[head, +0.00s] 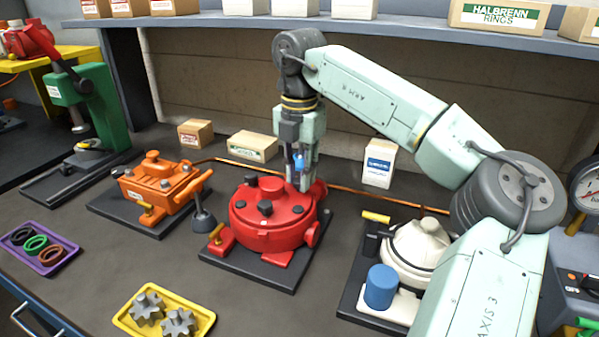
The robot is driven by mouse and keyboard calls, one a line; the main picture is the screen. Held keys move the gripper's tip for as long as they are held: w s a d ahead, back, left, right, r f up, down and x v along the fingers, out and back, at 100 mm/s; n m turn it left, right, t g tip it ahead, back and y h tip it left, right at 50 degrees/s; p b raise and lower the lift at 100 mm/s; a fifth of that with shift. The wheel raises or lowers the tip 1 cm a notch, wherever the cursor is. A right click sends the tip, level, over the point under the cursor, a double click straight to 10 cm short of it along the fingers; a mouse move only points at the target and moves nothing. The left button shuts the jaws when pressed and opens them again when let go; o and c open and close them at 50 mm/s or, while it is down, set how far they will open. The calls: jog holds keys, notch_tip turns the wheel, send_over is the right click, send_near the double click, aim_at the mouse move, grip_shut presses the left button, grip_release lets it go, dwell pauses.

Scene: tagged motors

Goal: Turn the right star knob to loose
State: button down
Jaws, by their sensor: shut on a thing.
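A round red motor housing (240,214) sits on a black base plate at the middle of the bench in the head view. Its lid bears a dark knob at the back left (251,180) and another at the front (265,207). My gripper (301,186) points down at the right rear of the lid, with its fingers closed at lid height. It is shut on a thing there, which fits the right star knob. The fingers hide that knob, so its turn position cannot be seen.
An orange motor (158,184) stands to the left, and a cream motor (418,243) with a blue cap (381,286) to the right. A yellow tray (203,318) of gears lies in front. A copper pipe (345,190) runs behind.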

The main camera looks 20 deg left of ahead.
jog(key=n, duration=0.4)
jog(key=shift+n, duration=0.4)
jog(key=n, duration=0.3)
jog(key=shift+f+n, duration=0.1)
jog(key=shift+n, duration=0.2)
jog(key=n, duration=0.9)
jog(key=shift+s+f, duration=0.1)
jog(key=n, duration=0.3)
jog(key=shift+n, duration=0.3)
jog(key=n, duration=0.4)
jog(key=shift+n, duration=0.3)
jog(key=n, duration=0.4)
jog(key=shift+n, duration=2.2)
